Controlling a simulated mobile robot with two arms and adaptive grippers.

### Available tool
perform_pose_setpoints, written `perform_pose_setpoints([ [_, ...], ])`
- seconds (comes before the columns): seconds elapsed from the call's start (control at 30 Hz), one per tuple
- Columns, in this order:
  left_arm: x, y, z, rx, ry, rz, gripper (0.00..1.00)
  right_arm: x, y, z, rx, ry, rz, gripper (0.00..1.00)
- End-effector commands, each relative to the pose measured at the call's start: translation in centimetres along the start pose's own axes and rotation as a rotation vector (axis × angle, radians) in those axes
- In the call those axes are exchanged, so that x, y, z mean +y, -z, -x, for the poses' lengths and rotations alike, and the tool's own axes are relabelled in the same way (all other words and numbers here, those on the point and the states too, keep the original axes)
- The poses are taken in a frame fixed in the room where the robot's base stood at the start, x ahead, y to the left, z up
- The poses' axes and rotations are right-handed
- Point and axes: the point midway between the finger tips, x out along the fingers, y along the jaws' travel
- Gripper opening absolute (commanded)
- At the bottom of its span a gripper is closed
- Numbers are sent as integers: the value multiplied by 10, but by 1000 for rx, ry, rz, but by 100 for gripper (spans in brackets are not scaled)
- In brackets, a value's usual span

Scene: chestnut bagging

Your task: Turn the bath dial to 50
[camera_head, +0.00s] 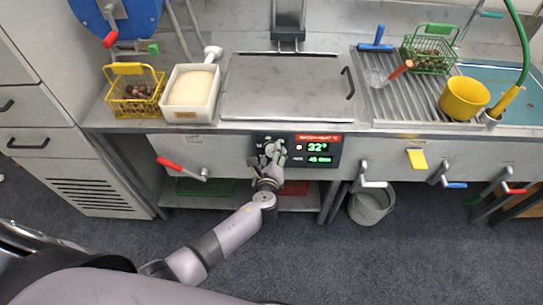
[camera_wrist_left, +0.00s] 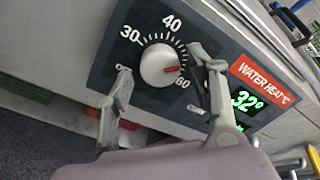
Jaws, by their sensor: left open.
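The white bath dial (camera_wrist_left: 160,64) sits on a dark control panel (camera_wrist_left: 115,50) with printed marks 30, 40 and 60. Its red pointer faces right, close to the 60 mark; a finger covers part of the scale beside it. The panel also shows in the head view (camera_head: 330,139), with a green readout of 32°. My left gripper (camera_wrist_left: 163,66) is open, one finger on each side of the dial; whether either touches it I cannot tell. In the head view my left gripper (camera_head: 272,152) covers part of the dial. My right gripper is not in view.
Above are a closed metal lid (camera_head: 285,86), a cream-filled white tub (camera_head: 191,93) and a yellow basket (camera_head: 135,90). A bucket (camera_head: 371,207) stands below.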

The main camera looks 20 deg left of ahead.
Motion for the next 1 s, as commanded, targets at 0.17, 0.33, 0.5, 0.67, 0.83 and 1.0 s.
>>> perform_pose_setpoints([
  [0.17,-1,0,0,-1,1,1,54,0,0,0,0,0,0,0],
  [0.33,-1,0,2,-1,1,1,54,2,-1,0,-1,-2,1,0],
  [0.5,0,0,20,0,0,2,54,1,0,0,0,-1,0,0],
  [0.67,1,0,51,1,0,2,54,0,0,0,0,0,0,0],
  [0.83,0,1,86,2,0,1,54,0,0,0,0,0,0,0],
  [1.0,0,0,110,1,1,1,54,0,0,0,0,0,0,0],
])
